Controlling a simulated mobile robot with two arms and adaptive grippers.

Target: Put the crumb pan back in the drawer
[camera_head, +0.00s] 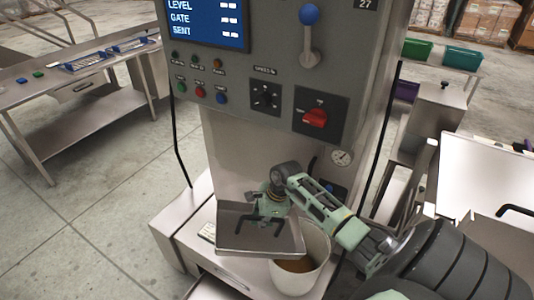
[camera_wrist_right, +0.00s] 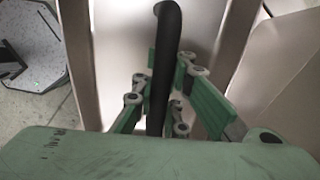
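The crumb pan (camera_head: 240,241) is a shallow grey metal tray with a black handle (camera_wrist_right: 168,50). In the head view it is in front of the machine column and overlaps the left rim of a white bucket. My right gripper (camera_head: 268,205) is at the pan's back side. In the right wrist view its green fingers (camera_wrist_right: 165,95) are closed around the black handle, one on each side. The machine's base (camera_head: 185,235) shows a pale front at the bottom edge of the head view, partly hidden by the pan; I cannot tell how far the drawer is open. My left gripper is out of view.
The white bucket (camera_head: 312,268) with brown contents stands just right of the pan. The control panel (camera_head: 262,95) with knobs and a lever rises above. A steel table (camera_head: 75,92) is at left, and a pale metal surface (camera_head: 490,165) at right. The floor at left is clear.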

